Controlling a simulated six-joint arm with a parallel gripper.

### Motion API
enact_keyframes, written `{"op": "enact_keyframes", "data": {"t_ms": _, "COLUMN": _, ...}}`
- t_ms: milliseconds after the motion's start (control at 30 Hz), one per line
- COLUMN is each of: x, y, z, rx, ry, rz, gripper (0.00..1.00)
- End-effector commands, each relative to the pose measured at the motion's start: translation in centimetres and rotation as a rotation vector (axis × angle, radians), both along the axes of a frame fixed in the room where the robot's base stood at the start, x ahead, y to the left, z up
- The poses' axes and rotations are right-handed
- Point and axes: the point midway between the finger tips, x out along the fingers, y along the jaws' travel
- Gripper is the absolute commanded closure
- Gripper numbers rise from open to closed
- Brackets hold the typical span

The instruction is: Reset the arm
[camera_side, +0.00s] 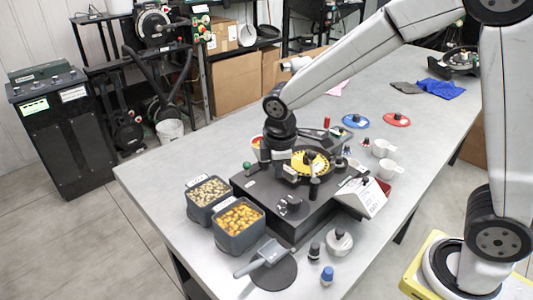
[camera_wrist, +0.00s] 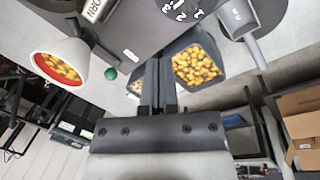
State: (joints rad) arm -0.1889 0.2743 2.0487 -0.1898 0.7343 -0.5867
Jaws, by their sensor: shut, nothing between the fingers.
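My gripper (camera_side: 289,172) hangs above the black seed meter machine (camera_side: 262,203) in the side view, close to its yellow disc (camera_side: 322,162). Its fingertips are small and hard to make out there. In the wrist view my gripper (camera_wrist: 158,66) is shut with its two dark fingers together and nothing between them. A dark bin of yellow kernels (camera_wrist: 217,52) shows just beyond the fingers. A second bin behind them is mostly hidden.
Two bins, one of pale seeds (camera_side: 194,207) and one of yellow kernels (camera_side: 230,240), stand left of the machine. A grey scoop (camera_side: 265,255) lies in front. White cups (camera_side: 386,168) and blue and red lids (camera_side: 397,119) sit to the right.

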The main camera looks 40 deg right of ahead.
Motion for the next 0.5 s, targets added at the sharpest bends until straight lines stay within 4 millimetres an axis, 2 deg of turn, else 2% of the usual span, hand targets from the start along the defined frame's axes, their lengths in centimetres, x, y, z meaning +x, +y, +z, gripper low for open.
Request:
{"op": "enact_keyframes", "data": {"t_ms": 300, "x": -6.9, "y": -3.6, "z": -2.1, "rx": 0.159, "ry": -0.094, "rz": -0.525, "gripper": 1.0}}
{"op": "enact_keyframes", "data": {"t_ms": 500, "x": -10.2, "y": -4.9, "z": -3.1, "rx": 0.228, "ry": -0.139, "rz": -0.78, "gripper": 1.0}}
